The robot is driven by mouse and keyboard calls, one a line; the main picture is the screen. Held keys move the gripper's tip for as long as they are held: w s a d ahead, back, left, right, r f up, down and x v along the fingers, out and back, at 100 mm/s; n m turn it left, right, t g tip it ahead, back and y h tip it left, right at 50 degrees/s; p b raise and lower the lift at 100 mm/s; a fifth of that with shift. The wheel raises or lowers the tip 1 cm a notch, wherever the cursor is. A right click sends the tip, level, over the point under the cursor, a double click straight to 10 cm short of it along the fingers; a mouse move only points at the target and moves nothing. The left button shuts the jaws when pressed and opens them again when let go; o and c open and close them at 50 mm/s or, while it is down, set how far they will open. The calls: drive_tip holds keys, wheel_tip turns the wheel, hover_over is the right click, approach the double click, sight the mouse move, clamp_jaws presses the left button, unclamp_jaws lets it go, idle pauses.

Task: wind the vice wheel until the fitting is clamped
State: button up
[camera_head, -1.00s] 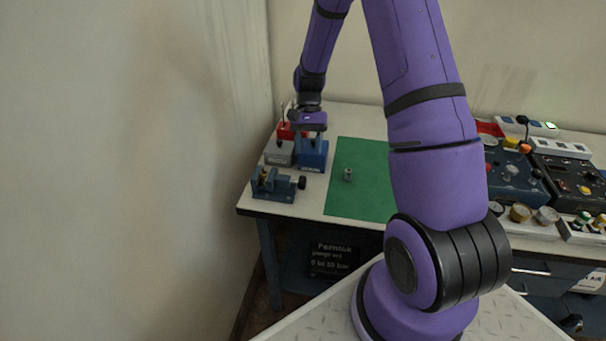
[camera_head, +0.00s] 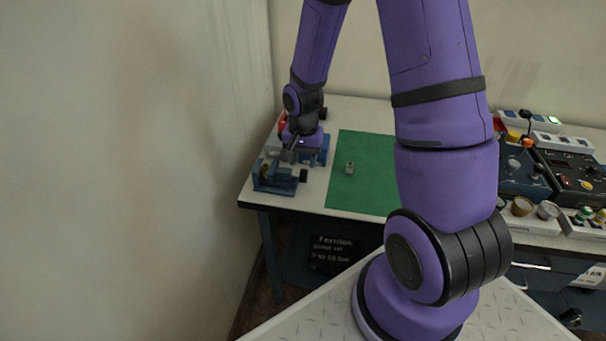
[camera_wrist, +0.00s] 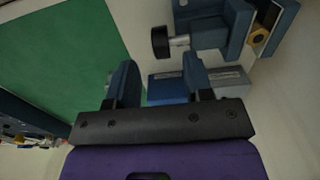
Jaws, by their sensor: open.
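The blue vice (camera_head: 272,182) stands at the left front of the bench, and it also shows at the upper right of the wrist view (camera_wrist: 232,28). Its black wheel (camera_head: 303,175) is on the right end, on a metal screw in the wrist view (camera_wrist: 160,42). A brass fitting (camera_wrist: 259,38) sits by the vice jaws at the end away from the wheel; whether it is gripped I cannot tell. My gripper (camera_wrist: 160,76) is open and empty, its fingers apart and pointing toward the wheel side. In the head view my gripper (camera_head: 290,155) is just behind the vice, apart from the wheel.
A blue block (camera_wrist: 168,88) and a grey block (camera_wrist: 230,80) lie behind the fingers. A green mat (camera_head: 375,185) with a small metal part (camera_head: 350,168) is right of the vice. Control panels (camera_head: 565,170) fill the bench's right. A wall (camera_head: 130,170) is close on the left.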

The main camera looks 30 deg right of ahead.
sight(303, 173)
drive_tip(key=shift+f, duration=2.85)
clamp_jaws()
